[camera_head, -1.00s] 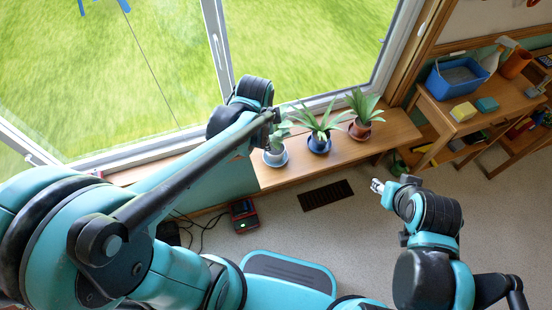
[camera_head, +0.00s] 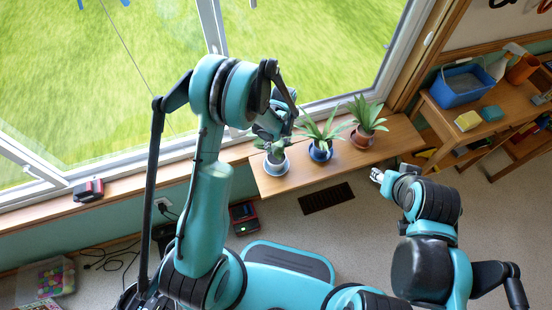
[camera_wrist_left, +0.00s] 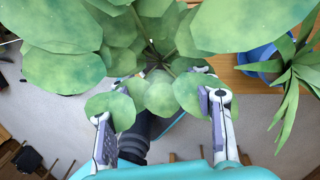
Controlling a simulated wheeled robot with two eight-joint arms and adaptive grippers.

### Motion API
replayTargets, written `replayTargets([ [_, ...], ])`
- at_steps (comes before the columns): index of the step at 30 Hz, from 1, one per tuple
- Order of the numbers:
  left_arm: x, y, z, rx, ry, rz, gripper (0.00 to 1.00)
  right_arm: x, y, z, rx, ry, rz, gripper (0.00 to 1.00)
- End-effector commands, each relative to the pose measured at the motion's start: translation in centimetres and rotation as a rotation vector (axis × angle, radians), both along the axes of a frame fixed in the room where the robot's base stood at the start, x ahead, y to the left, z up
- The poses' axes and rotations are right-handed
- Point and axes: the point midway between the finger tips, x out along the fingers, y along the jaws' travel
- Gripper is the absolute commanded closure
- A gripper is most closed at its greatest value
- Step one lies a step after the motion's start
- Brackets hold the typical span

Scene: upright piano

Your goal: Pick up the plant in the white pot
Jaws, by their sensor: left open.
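The plant in the white pot (camera_head: 275,161) stands on the wooden window shelf, leftmost of three potted plants. My left gripper (camera_head: 276,140) is just above and beside it in the head view, and the arm hides part of its leaves. In the left wrist view its broad round green leaves (camera_wrist_left: 150,45) fill the top. There the left gripper (camera_wrist_left: 162,122) is open, its two fingers apart on either side of some leaves. The white pot is hidden by leaves in that view. My right gripper (camera_head: 378,176) is in front of the shelf, away from the plants; its jaws are too small to judge.
A spiky plant in a blue pot (camera_head: 320,151) stands close to the right, also in the wrist view (camera_wrist_left: 258,62). A plant in a brown pot (camera_head: 362,136) is beyond it. The window lies behind the shelf (camera_head: 395,143). A red and black object (camera_head: 88,191) sits on the left sill.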

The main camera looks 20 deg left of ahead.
Motion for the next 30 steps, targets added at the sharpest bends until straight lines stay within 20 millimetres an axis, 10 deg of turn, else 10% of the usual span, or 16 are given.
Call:
replayTargets([
  [14,-0.2,0.4,-4.2,-0.001,-0.001,0.002,0.47,0.0,0.0,-1.9,0.0,0.0,0.0,0.6],
  [21,-0.1,0.4,-4.2,-0.001,-0.001,0.002,1.0,0.0,0.0,-1.9,0.0,0.0,0.0,0.6],
  [30,-0.1,0.4,-4.2,-0.001,-0.001,0.002,1.0,0.0,0.0,-1.9,0.0,0.0,0.0,0.6],
])
